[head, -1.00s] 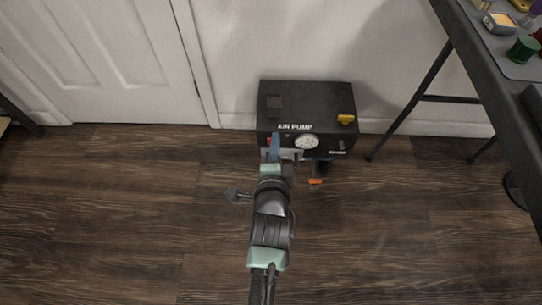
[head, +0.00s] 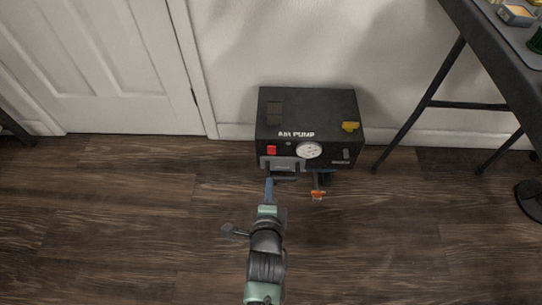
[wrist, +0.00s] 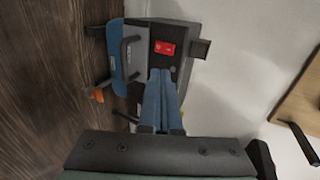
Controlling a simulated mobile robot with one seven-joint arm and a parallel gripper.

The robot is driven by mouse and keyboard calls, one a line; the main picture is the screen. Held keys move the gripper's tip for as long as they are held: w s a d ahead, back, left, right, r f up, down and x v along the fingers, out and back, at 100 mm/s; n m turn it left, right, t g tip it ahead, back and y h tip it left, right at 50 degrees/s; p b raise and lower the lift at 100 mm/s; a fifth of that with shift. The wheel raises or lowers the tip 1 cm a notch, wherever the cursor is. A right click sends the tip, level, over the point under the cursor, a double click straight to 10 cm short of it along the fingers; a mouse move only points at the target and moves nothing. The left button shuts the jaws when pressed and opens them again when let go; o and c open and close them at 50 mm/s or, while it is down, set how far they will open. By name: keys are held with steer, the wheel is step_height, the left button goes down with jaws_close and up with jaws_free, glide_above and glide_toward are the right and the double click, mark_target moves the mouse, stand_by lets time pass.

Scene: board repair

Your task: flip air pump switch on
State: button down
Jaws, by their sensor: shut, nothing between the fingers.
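The black air pump (head: 308,112) stands on the floor against the wall, marked "AIR PUMP". Its red switch (head: 271,150) is on the left of the front face, beside a round white gauge (head: 309,150). In the wrist view the red switch (wrist: 165,48) shows just beyond the fingertips. My gripper (head: 269,181) is in front of and below the switch in the head view. Its blue fingers are together and empty in the wrist view (wrist: 160,74). They look apart from the switch. I cannot tell the switch's position.
A yellow part (head: 350,126) sits at the pump's right top edge. An orange-handled valve (head: 317,194) sticks out below the front. A dark table (head: 490,52) stands at the right, a white door (head: 110,60) at the left. The wooden floor around is mostly clear.

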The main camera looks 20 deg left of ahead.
steer(key=b, duration=0.5)
glide_toward(271, 148)
step_height(271, 148, down, 4)
steer(key=w, duration=0.2)
steer(key=shift+w+a+r+b, duration=0.1)
steer(key=shift+w+a+b, duration=0.15)
steer(key=shift+w+b, duration=0.25)
steer(key=shift+w+a+r+b, duration=0.1)
steer(key=shift+w+a+b, duration=0.15)
steer(key=shift+w+b, duration=0.3)
steer(key=shift+w+a+r+b, duration=0.1)
steer(key=shift+w+a+b, duration=0.1)
steer(key=shift+w, duration=0.2)
steer(key=shift+w+a+r+b, duration=0.1)
steer(key=shift+w+r+b, duration=0.05)
steer(key=shift+w, duration=0.25)
steer(key=shift+r, duration=0.1)
steer(key=shift+w+r+p, duration=0.35)
steer(key=shift+r+p, duration=0.1)
steer(key=shift+p, duration=0.75)
steer(key=shift+f+g+b, duration=0.3)
steer(key=shift+f, duration=0.15)
steer(key=shift+r, duration=0.15)
